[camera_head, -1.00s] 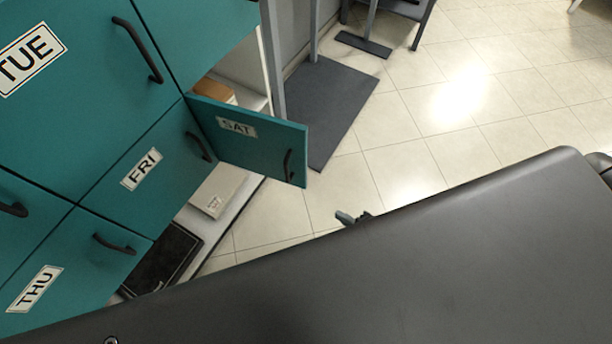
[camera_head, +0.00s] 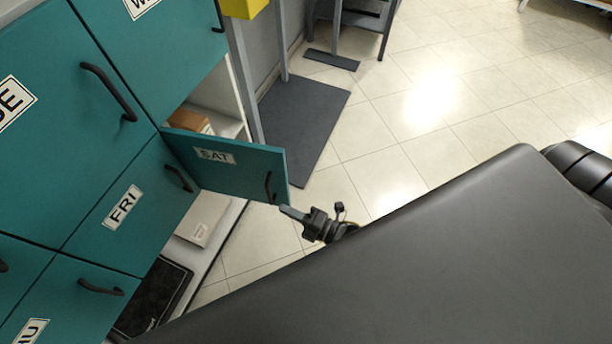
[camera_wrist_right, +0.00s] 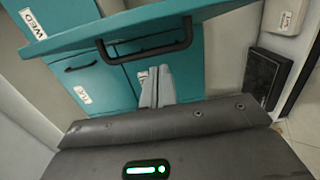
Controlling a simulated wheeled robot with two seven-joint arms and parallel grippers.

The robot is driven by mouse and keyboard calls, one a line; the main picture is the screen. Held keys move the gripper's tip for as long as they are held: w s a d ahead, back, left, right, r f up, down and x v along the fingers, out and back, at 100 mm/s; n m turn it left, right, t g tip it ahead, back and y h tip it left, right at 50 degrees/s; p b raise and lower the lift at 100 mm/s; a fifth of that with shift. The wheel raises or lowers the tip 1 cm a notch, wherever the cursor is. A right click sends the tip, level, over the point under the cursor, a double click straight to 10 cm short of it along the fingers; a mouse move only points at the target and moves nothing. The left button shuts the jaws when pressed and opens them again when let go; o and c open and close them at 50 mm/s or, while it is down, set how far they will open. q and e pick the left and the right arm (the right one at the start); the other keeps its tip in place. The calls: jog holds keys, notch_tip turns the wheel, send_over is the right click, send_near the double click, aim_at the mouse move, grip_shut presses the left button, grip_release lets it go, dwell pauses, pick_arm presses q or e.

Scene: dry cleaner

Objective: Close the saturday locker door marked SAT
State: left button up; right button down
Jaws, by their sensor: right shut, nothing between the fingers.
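The teal SAT door (camera_head: 228,166) stands open in the head view, swung out from the locker front. Its dark handle (camera_head: 268,187) is near its free edge. Behind it the SAT compartment (camera_head: 215,118) shows a brown item inside. My right gripper (camera_head: 284,209) is shut and empty, with its tip close to the lower free corner of the door. I cannot tell if it touches. In the right wrist view the shut fingers (camera_wrist_right: 157,78) point toward the lockers, below the door's edge and dark handle (camera_wrist_right: 150,48). My left gripper is out of view.
The FRI door (camera_head: 122,207) and the neighbouring locker doors are shut. A dark grey mat (camera_head: 300,125) and open tiled floor lie to the right.

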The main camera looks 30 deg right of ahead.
aim_at(289, 197)
jog(key=shift+w+d+p, duration=0.15)
jog(key=shift+w+d, duration=0.15)
jog(key=shift+w, duration=0.35)
jog(key=shift+w+d+p, duration=0.15)
jog(key=shift+w+d, duration=0.2)
jog(key=shift+w, duration=0.3)
jog(key=shift+w+d+p, duration=0.15)
jog(key=shift+w+d, duration=0.15)
jog(key=shift+w, duration=0.35)
